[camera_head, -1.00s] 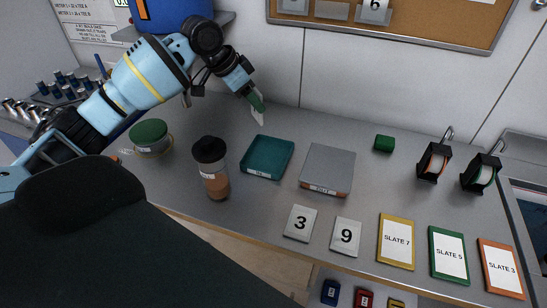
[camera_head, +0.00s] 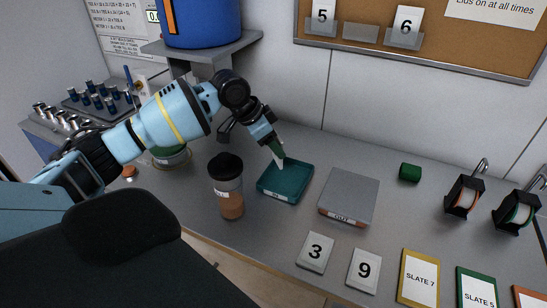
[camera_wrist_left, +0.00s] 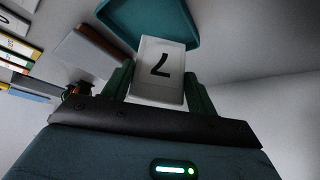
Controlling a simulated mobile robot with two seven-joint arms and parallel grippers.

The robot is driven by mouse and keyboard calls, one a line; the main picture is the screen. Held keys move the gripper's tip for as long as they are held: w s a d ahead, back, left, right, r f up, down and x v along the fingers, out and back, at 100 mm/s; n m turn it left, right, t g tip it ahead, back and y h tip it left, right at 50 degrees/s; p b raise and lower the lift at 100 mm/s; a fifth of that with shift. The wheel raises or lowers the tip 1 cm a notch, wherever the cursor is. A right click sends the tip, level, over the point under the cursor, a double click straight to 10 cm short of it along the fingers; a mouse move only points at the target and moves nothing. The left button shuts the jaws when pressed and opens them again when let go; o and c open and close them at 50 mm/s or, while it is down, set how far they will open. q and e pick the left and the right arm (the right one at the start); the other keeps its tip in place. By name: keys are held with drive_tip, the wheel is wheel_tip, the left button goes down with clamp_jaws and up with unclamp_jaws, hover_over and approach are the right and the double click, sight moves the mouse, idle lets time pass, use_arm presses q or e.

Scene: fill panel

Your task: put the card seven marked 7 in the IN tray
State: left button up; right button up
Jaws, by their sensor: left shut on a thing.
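My left gripper (camera_head: 277,150) is shut on card seven, a small white card (camera_wrist_left: 160,58) with a black 7 in the left wrist view. In the head view the card (camera_head: 280,163) is seen nearly edge-on, hanging below the fingers at the back edge of the IN tray. The IN tray (camera_head: 275,193) is a shallow teal tray with a label on its front; part of it also shows beyond the card in the left wrist view (camera_wrist_left: 180,25). I cannot tell whether the card touches the tray. My right gripper is not in view.
A grey OUT tray (camera_head: 350,190) stands right of the IN tray. A dark-lidded jar (camera_head: 229,190) stands close on its left. Cards 3 (camera_head: 315,252) and 9 (camera_head: 364,270) lie in front. A green block (camera_head: 410,172) sits at the back right. A blue drum (camera_head: 200,22) is on a shelf above.

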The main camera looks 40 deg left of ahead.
sight(276, 160)
use_arm(q)
drive_tip(key=shift+f, duration=2.45)
drive_tip(key=shift+f, duration=0.2)
drive_tip(key=o, duration=1)
drive_tip(key=shift+r, duration=0.1)
drive_tip(key=shift+a+r, duration=0.1)
drive_tip(key=shift+r, duration=0.15)
drive_tip(key=v, duration=1.1)
drive_tip(key=shift+s+a+r+p, duration=0.1)
drive_tip(key=shift+s+r+p, duration=0.05)
drive_tip(key=shift+r+p, duration=0.2)
drive_tip(key=shift+f, duration=0.1)
